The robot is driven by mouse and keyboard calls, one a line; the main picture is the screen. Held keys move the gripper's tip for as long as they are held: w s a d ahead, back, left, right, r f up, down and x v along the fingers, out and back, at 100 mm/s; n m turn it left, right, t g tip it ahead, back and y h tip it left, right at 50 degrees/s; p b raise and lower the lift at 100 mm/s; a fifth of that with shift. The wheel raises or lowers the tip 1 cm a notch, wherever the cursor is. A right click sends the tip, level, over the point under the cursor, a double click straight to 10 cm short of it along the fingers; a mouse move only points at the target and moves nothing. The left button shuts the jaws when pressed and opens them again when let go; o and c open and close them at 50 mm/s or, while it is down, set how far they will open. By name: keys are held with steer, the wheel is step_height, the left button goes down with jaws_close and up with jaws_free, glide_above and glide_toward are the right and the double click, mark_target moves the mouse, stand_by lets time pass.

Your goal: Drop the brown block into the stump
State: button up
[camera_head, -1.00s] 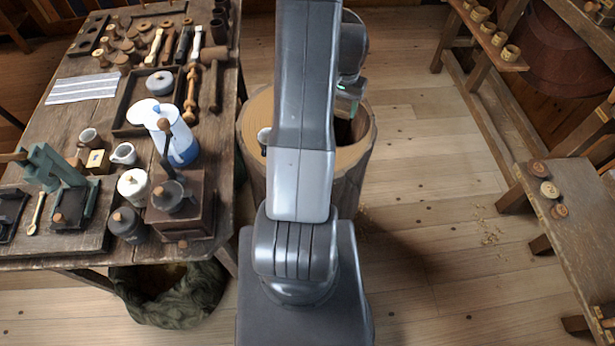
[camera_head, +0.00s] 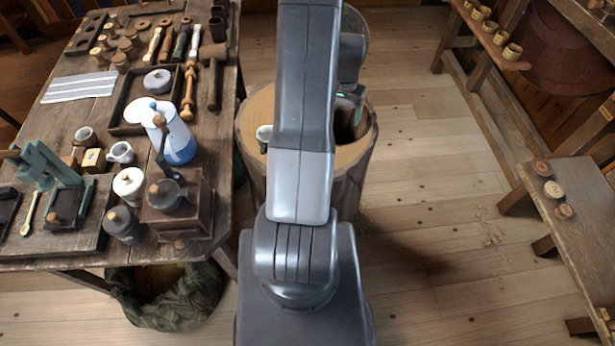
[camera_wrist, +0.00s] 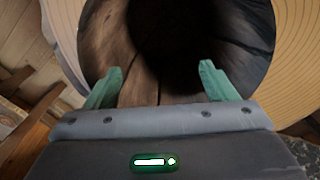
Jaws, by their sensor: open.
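The stump (camera_head: 253,122) stands on the floor behind my arm, with a pale cut top and a dark hollow at its right side. Its ringed rim (camera_wrist: 292,50) surrounds the hollow in the wrist view. My gripper (camera_wrist: 162,70) is open, its two green fingers apart over the hollow, with nothing visible between them. In the head view, my gripper (camera_head: 352,102) is at the hollow, partly hidden by my arm. I cannot make out the brown block in either view; the depth of the hollow is too dark to see into.
A small white-and-dark item (camera_head: 264,134) is on the stump's left top. A wooden workbench (camera_head: 60,115) with a blue-white pot (camera_head: 180,140), jars and tools stands left. A low bench (camera_head: 585,215) with small discs is right.

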steer(key=shift+r, duration=0.1)
step_height(320, 180, up, 14)
steer(key=b, duration=0.1)
steer(key=shift+f+b, duration=0.2)
steer(key=shift+b, duration=0.1)
steer(key=shift+f, duration=0.15)
stand_by(0.3)
step_height(320, 180, down, 11)
steer(key=p, duration=0.3)
stand_by(0.6)
